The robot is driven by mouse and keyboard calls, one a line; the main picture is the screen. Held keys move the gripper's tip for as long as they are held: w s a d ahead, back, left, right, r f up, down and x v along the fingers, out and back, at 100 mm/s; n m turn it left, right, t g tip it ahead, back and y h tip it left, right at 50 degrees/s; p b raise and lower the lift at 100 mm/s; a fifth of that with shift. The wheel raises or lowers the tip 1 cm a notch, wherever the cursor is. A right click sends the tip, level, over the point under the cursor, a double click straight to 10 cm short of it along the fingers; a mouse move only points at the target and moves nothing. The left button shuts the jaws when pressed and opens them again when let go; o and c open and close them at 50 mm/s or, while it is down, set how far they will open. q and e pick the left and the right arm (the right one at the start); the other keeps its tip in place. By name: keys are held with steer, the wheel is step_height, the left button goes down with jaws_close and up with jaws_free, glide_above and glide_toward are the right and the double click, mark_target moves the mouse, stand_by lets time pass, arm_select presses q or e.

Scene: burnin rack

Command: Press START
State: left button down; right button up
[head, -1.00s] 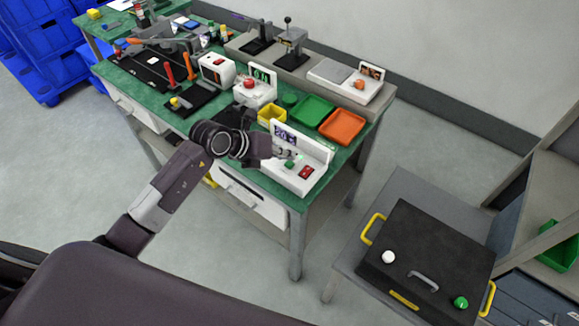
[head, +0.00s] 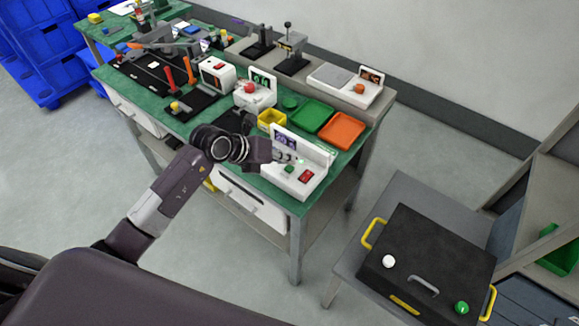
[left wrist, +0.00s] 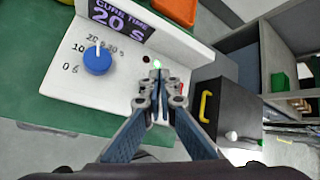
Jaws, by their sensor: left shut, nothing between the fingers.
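The white curing device (head: 311,155) stands at the near right corner of the green bench. It has a display (left wrist: 122,18) reading "CURE TIME 20 S", a blue knob (left wrist: 98,60), a green button (head: 289,169) and a red switch (head: 306,176). I cannot read a START label. My left gripper (head: 293,158) is shut and empty above the panel, close to the green button. In the left wrist view its fingertips (left wrist: 158,78) hide the button and cover part of the red switch. A small green light (left wrist: 157,64) glows just beyond them. My right gripper is out of view.
Behind the device are a yellow bin (head: 271,119), a green tray (head: 311,113) and an orange tray (head: 342,130). A white unit with a red button (head: 250,88) stands further left. A black case (head: 425,255) lies on the grey table at right. Floor separates the tables.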

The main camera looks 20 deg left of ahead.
arm_select(q)
steer(key=shift+f, duration=0.1)
stand_by(0.3)
steer(key=shift+f, duration=0.35)
steer(key=shift+f+b, duration=0.55)
steer(key=shift+b, duration=0.05)
stand_by(0.6)
steer(key=shift+r, duration=0.2)
steer(key=shift+r+p, duration=0.8)
steer(key=shift+p, duration=0.15)
